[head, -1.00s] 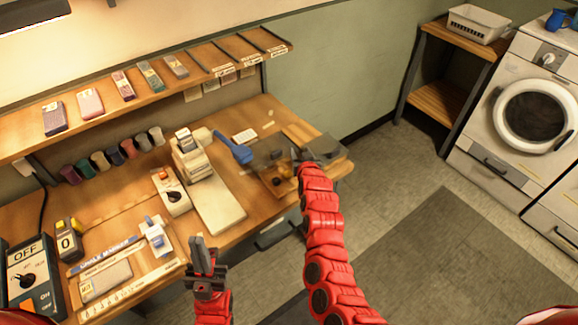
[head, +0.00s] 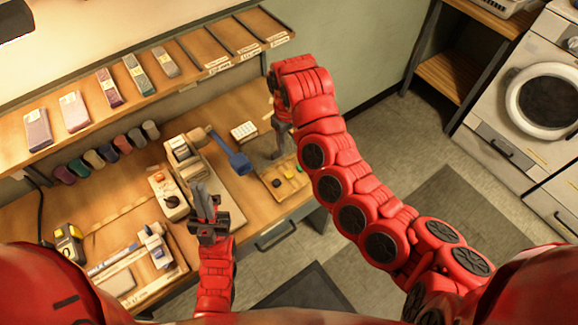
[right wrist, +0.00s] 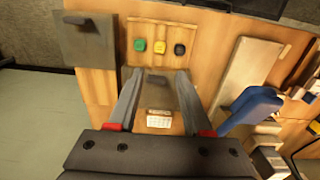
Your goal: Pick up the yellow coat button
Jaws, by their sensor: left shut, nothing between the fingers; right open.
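The yellow coat button (right wrist: 160,47) lies in a shallow wooden tray (right wrist: 170,29), between a green button (right wrist: 140,45) and a black button (right wrist: 180,49) in the right wrist view. The tray (head: 262,178) also shows near the desk's front right edge in the head view. My right gripper (right wrist: 157,76) is open and empty, pointing down over the desk just behind the tray; the yellow button lies beyond its fingertips.
A blue-handled tool (head: 230,152) and a white keypad-like card (head: 243,131) lie close to the tray. A shelf (head: 200,75) runs above the desk's back. Floor is clear at right.

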